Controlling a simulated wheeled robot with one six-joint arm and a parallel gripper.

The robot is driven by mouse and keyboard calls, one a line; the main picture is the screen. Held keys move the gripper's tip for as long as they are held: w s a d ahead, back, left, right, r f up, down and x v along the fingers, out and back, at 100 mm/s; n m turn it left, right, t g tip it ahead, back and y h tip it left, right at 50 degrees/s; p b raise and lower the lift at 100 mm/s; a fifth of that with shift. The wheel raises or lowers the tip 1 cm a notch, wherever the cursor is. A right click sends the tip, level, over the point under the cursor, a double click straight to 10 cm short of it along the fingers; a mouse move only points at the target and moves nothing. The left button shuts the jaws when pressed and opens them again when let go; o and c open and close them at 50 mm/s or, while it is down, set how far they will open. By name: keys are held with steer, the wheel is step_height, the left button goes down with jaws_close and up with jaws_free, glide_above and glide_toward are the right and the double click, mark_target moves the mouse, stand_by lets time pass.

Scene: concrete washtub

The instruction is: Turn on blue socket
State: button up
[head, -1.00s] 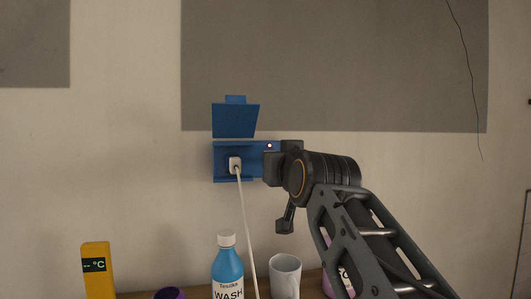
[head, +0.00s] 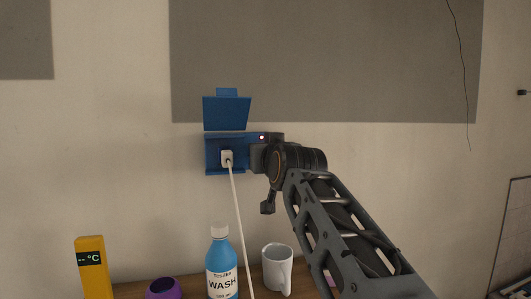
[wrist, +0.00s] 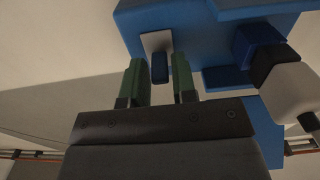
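The blue socket (head: 212,143) is on the wall with its lid (head: 227,113) raised. A white plug (head: 227,158) with a white cable sits in it. A small light (head: 262,137) glows at the socket's upper right. My gripper (head: 256,158) is at the socket's right side and hides part of it. In the wrist view, my gripper's green fingers (wrist: 159,80) are apart with nothing held. A dark blue rocker switch (wrist: 159,67) on a pale plate shows between and just beyond them; contact is unclear. The plug (wrist: 288,88) is to the right of the fingers.
Below, a wooden shelf (head: 135,291) holds a blue wash bottle (head: 221,262), a white mug (head: 277,268), a purple container (head: 163,289) and a yellow thermometer (head: 93,266). The white cable hangs down past the bottle.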

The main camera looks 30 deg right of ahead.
jaws_close()
steer(key=shift+r+g+p, duration=0.4)
steer(key=shift+r+p, duration=0.05)
steer(key=shift+p, duration=0.45)
steer(key=shift+r+g+p, duration=0.15)
steer(key=shift+g+p, duration=0.25)
steer(key=shift+p, duration=0.1)
steer(key=shift+w+g, duration=0.1)
steer(key=shift+g, duration=0.2)
steer(key=shift+g+y, duration=0.4)
steer(key=shift+g, duration=0.5)
steer(key=shift+o, duration=1.8)
jaws_free()
